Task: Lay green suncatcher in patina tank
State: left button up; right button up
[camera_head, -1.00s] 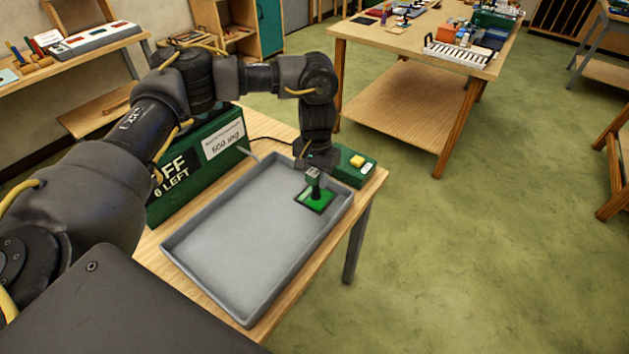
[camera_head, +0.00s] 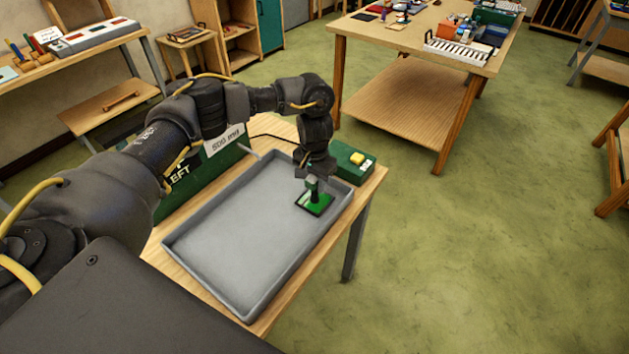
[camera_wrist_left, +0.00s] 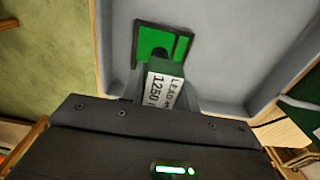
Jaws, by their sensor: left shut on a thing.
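The green suncatcher (camera_head: 320,207), a small flat green square with a dark edge, is inside the right part of the grey patina tank (camera_head: 215,270). It also shows in the left wrist view (camera_wrist_left: 180,48), with a green block bearing a white label (camera_wrist_left: 163,90) standing on it. My left gripper (camera_head: 313,184) points down over the suncatcher and is shut on its upright green part. The suncatcher looks flat and at or very near the tank floor; I cannot tell if it touches. My right gripper is not in view.
A green box with a yellow button (camera_head: 355,162) stands at the tank's far right corner. A green sign box (camera_head: 205,170) stands behind the tank, partly hidden by my arm. Most of the tank floor is bare. A cluttered wooden table (camera_head: 400,40) stands farther back.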

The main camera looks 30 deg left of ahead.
pick_arm(q)
jog(key=shift+f, duration=0.1)
jog(key=o, duration=1.1)
notch_tip(320, 180, up, 12)
jog(key=shift+r+b, duration=0.15)
jog(key=shift+b, duration=0.45)
notch_tip(320, 180, down, 12)
jog(key=shift+f+p, duration=0.2)
jog(key=shift+p, duration=0.4)
jog(key=shift+r, duration=0.15)
